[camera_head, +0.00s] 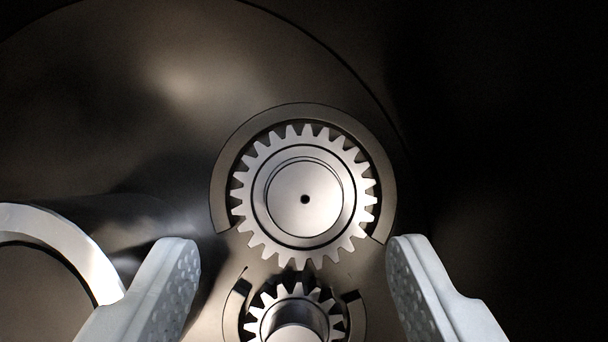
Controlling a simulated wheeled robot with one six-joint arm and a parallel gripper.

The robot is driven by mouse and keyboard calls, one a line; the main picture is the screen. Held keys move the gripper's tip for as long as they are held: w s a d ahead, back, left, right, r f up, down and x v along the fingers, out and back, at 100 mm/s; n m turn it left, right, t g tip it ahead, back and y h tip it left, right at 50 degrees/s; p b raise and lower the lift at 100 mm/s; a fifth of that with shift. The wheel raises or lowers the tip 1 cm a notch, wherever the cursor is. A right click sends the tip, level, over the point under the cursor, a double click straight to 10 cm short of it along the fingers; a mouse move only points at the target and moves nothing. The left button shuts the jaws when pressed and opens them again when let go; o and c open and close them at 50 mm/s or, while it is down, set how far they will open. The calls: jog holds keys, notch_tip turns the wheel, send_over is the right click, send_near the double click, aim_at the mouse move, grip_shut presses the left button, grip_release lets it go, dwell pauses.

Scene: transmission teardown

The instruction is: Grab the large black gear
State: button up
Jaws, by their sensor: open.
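A large toothed gear (254,225) shows near the middle of the head camera view, face on. It looks metallic grey in this light, with a round hub (320,195) that has a small dark centre hole. A partial collar (224,165) surrounds its upper part and sides. A smaller gear (262,312) sits just below it, its teeth close to the large gear's, partly cut off by the frame. I cannot tell which gear is the large black one. My gripper (293,250) is open and empty, one finger on each side of the gears' lower area, apart from both.
A dark curved housing surface (185,80) lies behind the gears. A pale ring-shaped rim (70,240) shows at the lower left, close to the left finger. The right side is very dark with no detail visible.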

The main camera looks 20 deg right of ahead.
aim_at(304, 202)
jog(key=shift+d+x, duration=0.15)
jog(key=shift+x, duration=1.15)
jog(key=shift+d+x, duration=0.1)
jog(key=shift+x, duration=1.15)
jog(key=shift+s, duration=0.1)
jog(key=shift+c, duration=0.5)
grip_shut()
